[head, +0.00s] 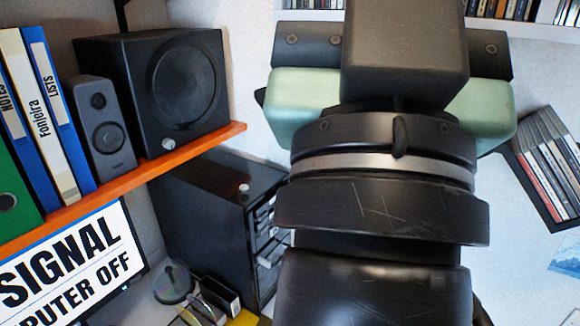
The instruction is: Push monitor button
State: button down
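The monitor (75,265) is at the lower left in the head view, partly cut off by the picture's edge. My arm fills the middle and right of the view. What looks like the pale green and black body of my gripper (390,105) is at the top, well to the right of the monitor. Its fingers are hidden, so I cannot see whether it is open.
An orange shelf (150,178) above the monitor holds binders (45,110), a small speaker (103,130) and a large speaker (165,85). A black drawer unit (215,215) stands right of the monitor. A disc spindle (173,282) is between them. A disc rack (548,165) is at right.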

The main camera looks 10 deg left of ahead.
aim_at(139, 277)
jog(key=l+u, duration=0.1)
jog(key=u, duration=1.65)
jog(key=i+l, duration=0.05)
jog(key=l, duration=0.05)
